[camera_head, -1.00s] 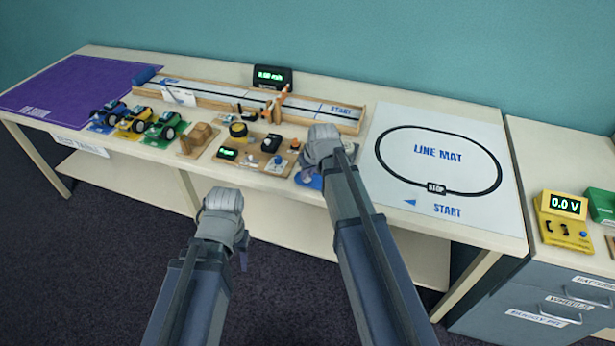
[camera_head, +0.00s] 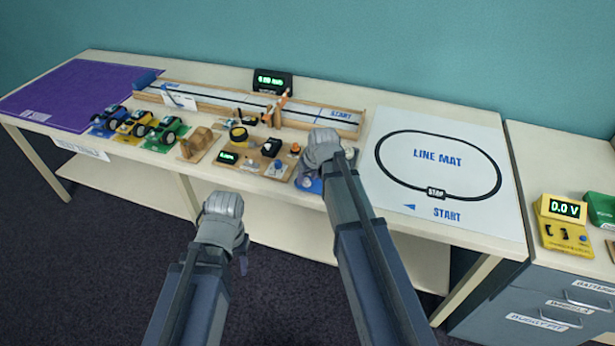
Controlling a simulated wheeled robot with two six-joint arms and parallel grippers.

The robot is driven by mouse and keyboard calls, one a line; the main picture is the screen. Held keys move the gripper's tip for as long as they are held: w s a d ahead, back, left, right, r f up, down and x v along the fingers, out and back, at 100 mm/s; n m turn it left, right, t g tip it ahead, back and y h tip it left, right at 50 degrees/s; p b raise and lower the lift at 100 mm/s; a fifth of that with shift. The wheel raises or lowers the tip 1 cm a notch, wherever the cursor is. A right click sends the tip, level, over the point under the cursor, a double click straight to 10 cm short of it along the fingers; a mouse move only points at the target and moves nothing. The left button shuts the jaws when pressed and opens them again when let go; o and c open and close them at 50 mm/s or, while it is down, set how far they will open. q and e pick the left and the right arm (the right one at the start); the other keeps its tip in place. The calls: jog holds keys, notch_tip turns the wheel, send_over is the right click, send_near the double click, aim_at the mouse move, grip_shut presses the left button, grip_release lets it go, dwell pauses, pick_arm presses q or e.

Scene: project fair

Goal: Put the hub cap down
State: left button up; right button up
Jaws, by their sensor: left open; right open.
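My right gripper (camera_head: 322,152) is over the front part of the long table, just left of the line mat. It is open, and its fingers are mostly hidden behind its own wrist. A blue patch (camera_head: 309,186) shows on the table just below it. I cannot make out a hub cap; it may be hidden under the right gripper. My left gripper (camera_head: 225,213) is open and empty in front of the table's edge, over the shelf and floor area.
The line mat (camera_head: 470,130) lies flat to the right. Several small cars (camera_head: 165,131), a wooden board with parts (camera_head: 255,165) and a long track (camera_head: 225,97) fill the left and middle. A purple mat (camera_head: 65,90) is at far left. A cabinet with a yellow meter (camera_head: 562,225) stands right.

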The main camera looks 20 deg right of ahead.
jog(key=a+p+v, duration=0.1)
jog(key=p+v, duration=1)
jog(key=v, duration=0.1)
jog(key=s+a+g+h, duration=0.1)
jog(key=s+a+g, duration=0.1)
jog(key=s+a, duration=0.4)
jog(key=s+a+f+n+g+h, duration=0.1)
jog(key=s+a+g, duration=0.1)
jog(key=s+a, duration=0.5)
jog(key=s, duration=0.5)
jog(key=shift+s+f+n+g, duration=0.15)
jog(key=shift+s+n+g, duration=0.15)
jog(key=shift+s+g, duration=0.1)
